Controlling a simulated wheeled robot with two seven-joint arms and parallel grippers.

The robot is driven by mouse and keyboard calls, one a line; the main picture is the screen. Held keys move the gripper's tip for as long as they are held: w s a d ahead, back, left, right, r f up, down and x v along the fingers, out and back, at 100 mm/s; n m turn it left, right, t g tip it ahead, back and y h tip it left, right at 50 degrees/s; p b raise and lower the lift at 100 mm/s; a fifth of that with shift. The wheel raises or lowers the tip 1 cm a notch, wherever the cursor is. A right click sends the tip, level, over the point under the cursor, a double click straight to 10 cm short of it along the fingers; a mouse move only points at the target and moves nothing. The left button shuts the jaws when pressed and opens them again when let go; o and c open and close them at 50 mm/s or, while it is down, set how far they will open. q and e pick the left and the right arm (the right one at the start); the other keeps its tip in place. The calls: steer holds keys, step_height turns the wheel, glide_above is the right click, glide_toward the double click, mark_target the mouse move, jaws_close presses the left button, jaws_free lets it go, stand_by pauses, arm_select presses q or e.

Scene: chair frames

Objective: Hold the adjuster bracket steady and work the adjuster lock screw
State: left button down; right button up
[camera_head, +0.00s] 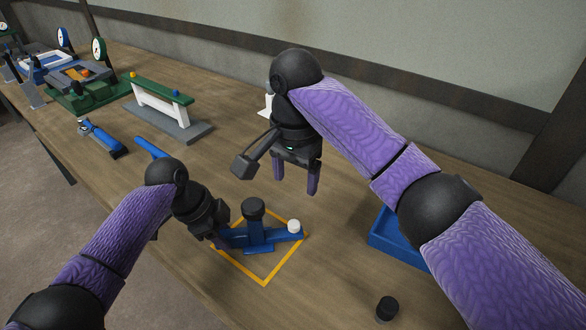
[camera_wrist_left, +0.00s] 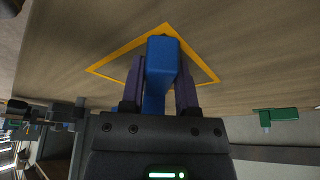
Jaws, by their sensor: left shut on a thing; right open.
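The blue adjuster bracket (camera_head: 262,234) lies inside an orange square outline on the table. A black round knob (camera_head: 253,208) stands up from its middle and a white cap (camera_head: 294,226) sits near its right end. I cannot tell which of them is the lock screw. My left gripper (camera_head: 221,233) is shut on the bracket's left end. In the left wrist view the blue bracket (camera_wrist_left: 162,62) shows between both fingers. My right gripper (camera_head: 298,188) is open and empty, pointing down above the table, behind the bracket and a little right of the black knob.
A blue tray (camera_head: 390,238) sits to the right, partly behind my right arm. A loose black cylinder (camera_head: 387,308) stands at the front right. A blue and black tool (camera_head: 101,138) and a white-green stand (camera_head: 162,105) are at the left. Bare table lies right of the bracket.

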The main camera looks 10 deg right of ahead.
arm_select(q)
steer(key=shift+c, duration=1.4)
jaws_free()
steer(key=shift+f, duration=0.1)
steer(key=v, duration=1.2)
